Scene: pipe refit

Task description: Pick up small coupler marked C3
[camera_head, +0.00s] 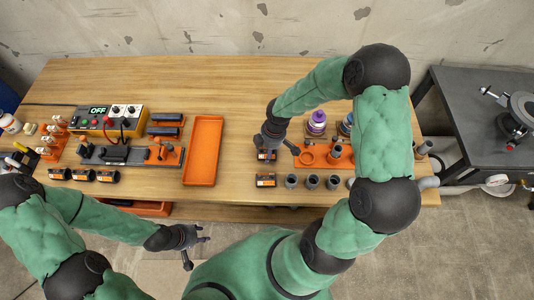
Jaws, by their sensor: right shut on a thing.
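My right gripper (270,148) reaches down over the bench, at the left end of the orange fixture. It is shut on a small black coupler with an orange label (267,157), partly hidden under the fingers. I cannot read its mark, nor tell whether it is clear of the bench. A similar labelled coupler (265,180) lies just in front of it. Several more labelled black couplers (83,175) lie in a row at the left front; their marks are too small to read. My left gripper (197,252) is open and empty in front of the bench edge.
The orange fixture (311,159) and several grey cylinders (312,182) stand right of my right gripper, with a purple-topped bottle (317,118) behind. An empty orange tray (204,150) lies mid-bench. A control box reading OFF (98,111) stands left. The wooden bench (240,80) is clear at the back.

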